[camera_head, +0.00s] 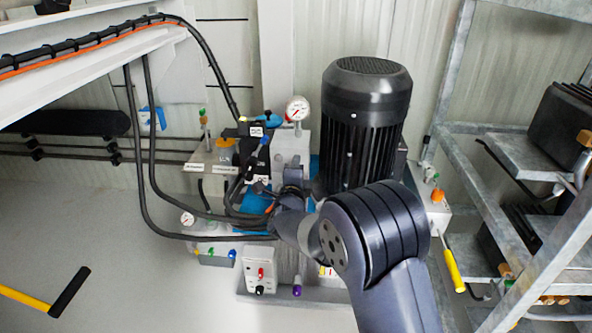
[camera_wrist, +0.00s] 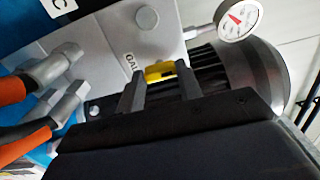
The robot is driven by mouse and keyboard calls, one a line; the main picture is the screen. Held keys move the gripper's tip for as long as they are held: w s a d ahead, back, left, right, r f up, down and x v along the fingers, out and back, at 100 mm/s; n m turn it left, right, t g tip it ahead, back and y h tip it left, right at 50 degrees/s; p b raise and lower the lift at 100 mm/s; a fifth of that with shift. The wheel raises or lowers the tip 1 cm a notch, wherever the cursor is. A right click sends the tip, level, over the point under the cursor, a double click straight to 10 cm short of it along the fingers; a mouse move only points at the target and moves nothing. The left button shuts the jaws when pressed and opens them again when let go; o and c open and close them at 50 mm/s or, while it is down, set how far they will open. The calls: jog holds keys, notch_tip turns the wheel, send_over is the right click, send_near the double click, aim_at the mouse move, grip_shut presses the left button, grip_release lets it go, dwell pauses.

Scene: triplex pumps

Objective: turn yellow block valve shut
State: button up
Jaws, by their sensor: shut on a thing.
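The yellow block valve (camera_wrist: 158,71) shows in the wrist view as a small yellow handle on a grey metal block (camera_wrist: 118,45) with partly hidden lettering. My gripper (camera_wrist: 160,82) has one finger on each side of the yellow handle and is shut on it. The lower part of the handle is hidden behind the fingers and the gripper body. In the head view my arm reaches in to the pump unit, left of the black motor (camera_head: 366,120), and the valve handle cannot be made out there.
A pressure gauge (camera_wrist: 238,19) stands close by, also seen in the head view (camera_head: 297,108). Hoses with orange sleeves (camera_wrist: 14,88) lie at the left of the wrist view. A grey metal rack (camera_head: 447,95) stands to the right. Open floor (camera_head: 75,225) lies left.

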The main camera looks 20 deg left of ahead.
jog(key=o, duration=1)
jog(key=p+v, duration=0.2)
jog(key=v, duration=0.8)
jog(key=shift+s+p, duration=0.4)
jog(key=shift+w, duration=0.1)
jog(key=b+x, duration=0.2)
jog(key=x, duration=0.8)
jog(key=shift+w+b, duration=0.35)
jog(key=shift+b, duration=0.05)
